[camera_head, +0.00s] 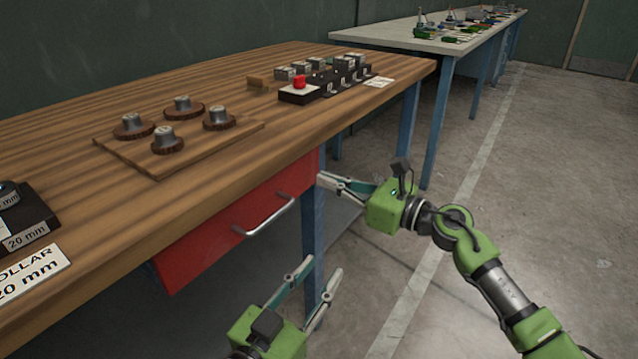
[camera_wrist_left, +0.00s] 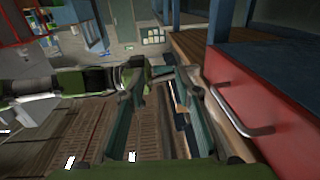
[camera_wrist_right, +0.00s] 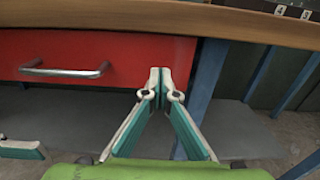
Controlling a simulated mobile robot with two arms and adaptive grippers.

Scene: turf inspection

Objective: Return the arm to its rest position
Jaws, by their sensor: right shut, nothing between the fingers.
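My right gripper (camera_head: 321,178) is at the right of the red drawer, below the front edge of the wooden workbench. The left wrist view also shows these fingers (camera_wrist_left: 158,78) apart. A finger of the left gripper shows at the left edge of the right wrist view.
The wooden workbench (camera_head: 60,140) has a closed red drawer (camera_head: 230,222) with a metal handle (camera_head: 265,216). A blue leg (camera_head: 313,225) stands near both grippers. Open floor (camera_head: 560,180) lies right.

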